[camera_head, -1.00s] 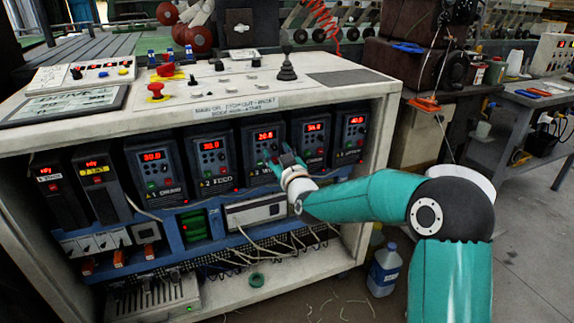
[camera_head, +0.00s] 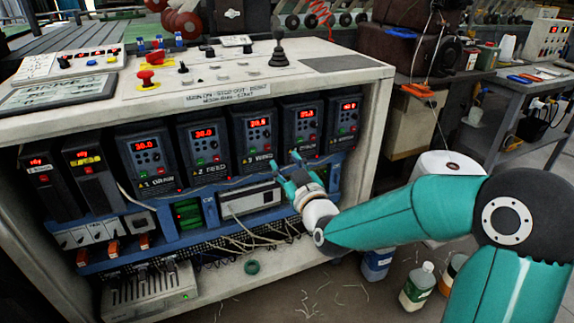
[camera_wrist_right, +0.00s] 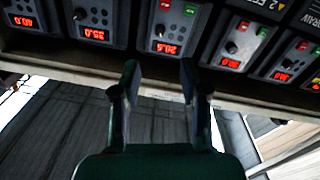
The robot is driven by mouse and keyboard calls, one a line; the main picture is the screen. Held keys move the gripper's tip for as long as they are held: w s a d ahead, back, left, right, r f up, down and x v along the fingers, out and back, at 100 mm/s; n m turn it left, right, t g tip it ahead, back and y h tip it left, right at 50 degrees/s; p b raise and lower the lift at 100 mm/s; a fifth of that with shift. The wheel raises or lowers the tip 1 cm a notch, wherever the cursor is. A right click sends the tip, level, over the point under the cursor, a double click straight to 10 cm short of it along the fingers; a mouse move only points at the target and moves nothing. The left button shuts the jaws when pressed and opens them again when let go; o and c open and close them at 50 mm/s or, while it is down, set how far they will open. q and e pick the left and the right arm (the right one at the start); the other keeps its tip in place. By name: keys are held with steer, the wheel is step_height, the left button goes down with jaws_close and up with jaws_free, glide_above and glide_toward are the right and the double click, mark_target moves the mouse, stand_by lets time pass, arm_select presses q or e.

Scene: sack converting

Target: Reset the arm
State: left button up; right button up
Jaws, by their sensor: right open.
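My right gripper (camera_head: 285,168) is in front of the control cabinet, just below the drive unit labelled 3 (camera_head: 254,140). Its two fingers are spread apart with nothing between them. In the right wrist view the two fingers of the right gripper (camera_wrist_right: 158,75) point toward the row of drive units with a gap between them. The row of drive units with red displays is mounted inside the cabinet (camera_head: 378,95). I cannot tell the exact distance from fingertips to the panel. My left gripper is not in view.
The cabinet top carries a red mushroom button (camera_head: 146,76), a black joystick (camera_head: 279,52) and several knobs. Loose cables hang over the lower shelf. Several bottles, one with a green label (camera_head: 417,288), stand on the floor by my right arm. A workbench (camera_head: 535,95) stands at the right.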

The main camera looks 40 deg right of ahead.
steer(key=s+a+f+n+g+y, duration=0.15)
steer(key=a+f, duration=0.35)
steer(key=f, duration=0.5)
steer(key=a+f+g+y, duration=0.2)
steer(key=a+f+g, duration=0.15)
steer(key=f, duration=0.55)
steer(key=s+a+f+g+y, duration=0.1)
steer(key=a+f+g+y, duration=0.1)
steer(key=a+f, duration=0.6)
steer(key=s+a+f+m+g+y, duration=0.2)
steer(key=s+a+f+g, duration=0.25)
steer(key=s+f, duration=0.55)
steer(key=s+a+f+m+g+y, duration=0.2)
steer(key=s+a+f+g, duration=0.35)
steer(key=s, duration=0.75)
step_height(320, 180, up, 27)
steer(key=d+p, duration=0.1)
steer(key=p, duration=2.8)
steer(key=shift+w+d+r+n, duration=0.2)
steer(key=shift+w+d+n, duration=0.15)
steer(key=shift+w, duration=0.1)
